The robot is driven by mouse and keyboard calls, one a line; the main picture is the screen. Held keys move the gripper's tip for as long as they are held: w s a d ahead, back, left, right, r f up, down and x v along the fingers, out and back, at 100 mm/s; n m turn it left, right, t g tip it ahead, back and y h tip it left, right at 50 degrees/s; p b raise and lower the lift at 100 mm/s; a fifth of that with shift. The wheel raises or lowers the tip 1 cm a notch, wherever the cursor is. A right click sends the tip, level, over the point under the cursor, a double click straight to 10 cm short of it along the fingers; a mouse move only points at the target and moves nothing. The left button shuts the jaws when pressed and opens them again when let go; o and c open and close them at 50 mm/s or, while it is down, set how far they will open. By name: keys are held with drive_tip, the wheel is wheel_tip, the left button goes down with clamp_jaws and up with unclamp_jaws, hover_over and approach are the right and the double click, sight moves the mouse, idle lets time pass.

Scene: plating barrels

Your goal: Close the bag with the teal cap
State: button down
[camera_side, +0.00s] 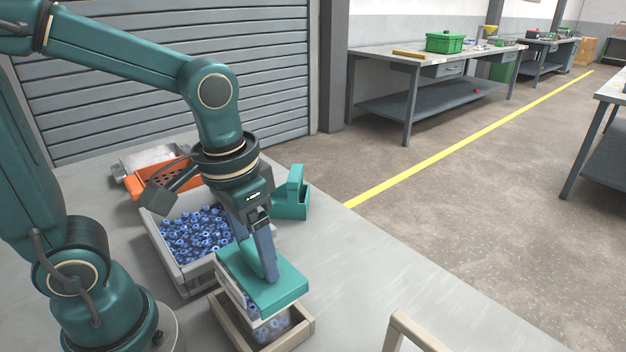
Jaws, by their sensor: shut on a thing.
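The teal cap (284,291) is a flat, block-like piece at the lower middle of the side view. My gripper (270,272) points down and is shut on it, with a finger against its top. Below the cap is a pale, see-through bag (272,330) with blue pieces inside, standing in a beige open box. The cap covers the upper part of the bag. I cannot tell whether the cap touches the bag or is seated on it.
A grey bin (183,277) full of blue ring-like pieces stands behind the box. An orange perforated tray (125,183) and a teal holder (292,208) are further back. A beige frame (412,330) stands at the front right. The table between is clear.

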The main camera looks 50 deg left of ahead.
unclamp_jaws()
drive_tip(key=shift+s+r, duration=0.2)
drive_tip(key=shift+r, duration=1.05)
drive_tip(key=shift+s+r, duration=0.15)
drive_tip(key=shift+r, duration=1.1)
drive_tip(key=shift+w+f, duration=0.15)
drive_tip(key=shift+f, duration=1.15)
drive_tip(key=shift+w+f, duration=0.15)
drive_tip(key=shift+f, duration=1.15)
drive_tip(key=shift+r, duration=0.35)
drive_tip(key=shift+r, duration=0.1)
